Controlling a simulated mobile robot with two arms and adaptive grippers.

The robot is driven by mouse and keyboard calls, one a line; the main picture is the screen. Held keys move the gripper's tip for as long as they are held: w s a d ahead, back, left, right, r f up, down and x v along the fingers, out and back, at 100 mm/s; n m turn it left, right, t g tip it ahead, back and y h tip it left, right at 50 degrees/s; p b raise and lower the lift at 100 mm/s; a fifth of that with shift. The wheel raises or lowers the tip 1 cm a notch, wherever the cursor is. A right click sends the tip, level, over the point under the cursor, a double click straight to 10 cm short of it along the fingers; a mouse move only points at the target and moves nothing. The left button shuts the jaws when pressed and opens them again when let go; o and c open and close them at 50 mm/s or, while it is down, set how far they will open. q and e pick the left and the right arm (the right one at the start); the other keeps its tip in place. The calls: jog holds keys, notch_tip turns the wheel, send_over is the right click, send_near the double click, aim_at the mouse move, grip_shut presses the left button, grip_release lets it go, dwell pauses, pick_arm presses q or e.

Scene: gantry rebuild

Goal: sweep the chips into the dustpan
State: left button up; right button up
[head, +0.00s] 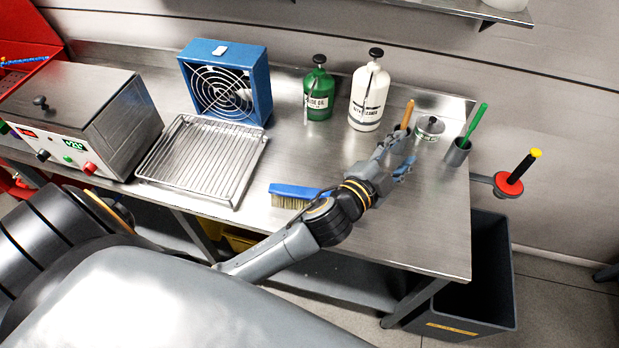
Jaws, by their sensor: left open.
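A blue-backed brush (291,190) with pale bristles lies near the front edge of the steel bench (420,225). My left forearm passes just in front of it and partly covers its right end. My left gripper (402,153) is open and seems empty. It is over the right part of the bench, to the right of the brush, near a grey cup holding a wooden-handled tool (407,114). I cannot make out any chips on the bench, and I see no dustpan. My right gripper is not in view.
A wire rack tray (203,160), blue fan (228,84) and steel control box (85,120) fill the left. Green (318,90) and white (369,92) bottles, a small tin (430,128) and a cup with a green-handled tool (458,152) stand behind. A dark bin (492,262) stands right.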

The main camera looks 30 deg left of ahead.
pick_arm(q)
jog(key=s+d+r+m+g+h, duration=0.1)
jog(key=d+r+m+h, duration=0.4)
jog(key=d+m+h, duration=0.15)
jog(key=s+d+r+m+g+h, duration=0.1)
jog(key=d+r+m+g+h, duration=0.1)
jog(key=d+r+m+h, duration=0.45)
jog(key=s+d+f+m+g, duration=0.85)
jog(key=m+g, duration=0.45)
jog(key=m, duration=0.5)
jog(key=w+a+f+m+g+y+p, duration=0.1)
jog(key=w+a+f+m+g+y, duration=0.15)
jog(key=a+f+m+y, duration=0.6)
jog(key=w+a+f+y, duration=0.1)
jog(key=w+a+y, duration=0.1)
jog(key=a, duration=0.4)
jog(key=w+a+f+n+y, duration=0.1)
jog(key=w+a+f+y, duration=0.1)
jog(key=a+y, duration=0.2)
jog(key=w+a+f+n+y, duration=0.1)
jog(key=w+a+y, duration=0.1)
jog(key=a, duration=0.7)
jog(key=shift+a+f+t+y+p, duration=0.2)
jog(key=shift+a+t+y+p, duration=0.2)
jog(key=shift+y, duration=0.45)
